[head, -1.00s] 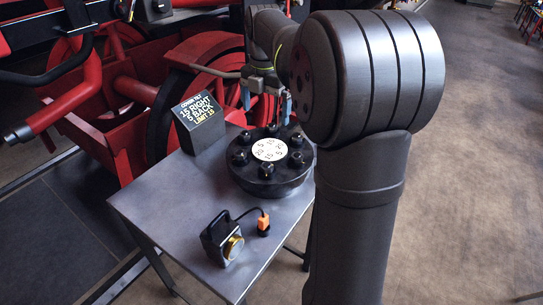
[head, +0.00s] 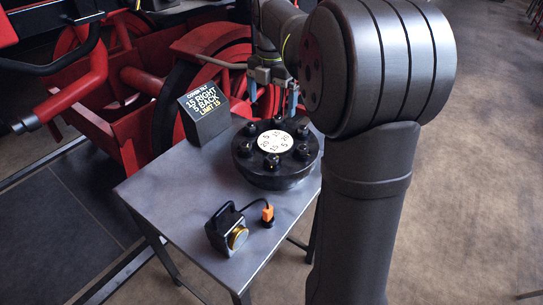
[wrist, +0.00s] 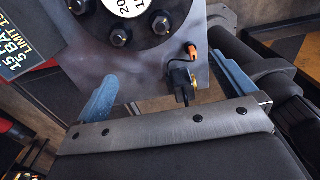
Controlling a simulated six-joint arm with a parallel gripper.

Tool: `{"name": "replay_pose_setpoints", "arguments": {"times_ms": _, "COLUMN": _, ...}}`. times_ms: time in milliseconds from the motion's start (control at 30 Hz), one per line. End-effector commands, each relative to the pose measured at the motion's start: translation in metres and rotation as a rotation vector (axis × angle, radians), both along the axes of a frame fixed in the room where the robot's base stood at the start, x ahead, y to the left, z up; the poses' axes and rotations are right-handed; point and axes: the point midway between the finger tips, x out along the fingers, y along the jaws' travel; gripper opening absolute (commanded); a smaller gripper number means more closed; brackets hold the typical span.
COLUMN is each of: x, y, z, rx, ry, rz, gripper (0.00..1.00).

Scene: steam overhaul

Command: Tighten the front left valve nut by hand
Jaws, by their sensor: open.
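A round black cover (head: 243,172) sits on the small grey table, with a ring of several dark nuts and a white numbered dial (head: 275,142) on top. One nut (head: 271,161) is at the cover's near side and another nut (head: 247,149) at its left; I cannot tell which is the front left one. My gripper (head: 273,98) has its blue fingers apart and empty, above the cover's far side. In the wrist view my gripper (wrist: 168,80) has two nuts (wrist: 120,37) (wrist: 161,22) beyond the fingers, not between them.
A black sign (head: 206,108) reading "15 right, 5 back, limit 15" stands at the back left of the grey table (head: 165,190). A black device with a brass ring (head: 228,232) and an orange plug (head: 267,214) are in front. Red machinery is behind.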

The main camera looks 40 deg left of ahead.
Motion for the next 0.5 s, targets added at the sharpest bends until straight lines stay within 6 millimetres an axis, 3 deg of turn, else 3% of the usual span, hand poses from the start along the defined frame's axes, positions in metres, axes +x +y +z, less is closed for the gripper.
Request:
{"name": "replay_pose_setpoints", "arguments": {"times_ms": 33, "x": 0.0, "y": 0.0, "z": 0.0, "rx": 0.0, "ry": 0.0, "rz": 0.0, "gripper": 1.0}}
{"name": "replay_pose_setpoints", "arguments": {"times_ms": 267, "x": 0.0001, "y": -0.0003, "z": -0.0009, "rx": 0.0, "ry": 0.0, "rz": -0.117, "gripper": 0.55}}
{"name": "replay_pose_setpoints", "arguments": {"times_ms": 500, "x": 0.0001, "y": -0.0015, "z": -0.0042, "rx": 0.0, "ry": 0.0, "rz": -0.58, "gripper": 0.55}}
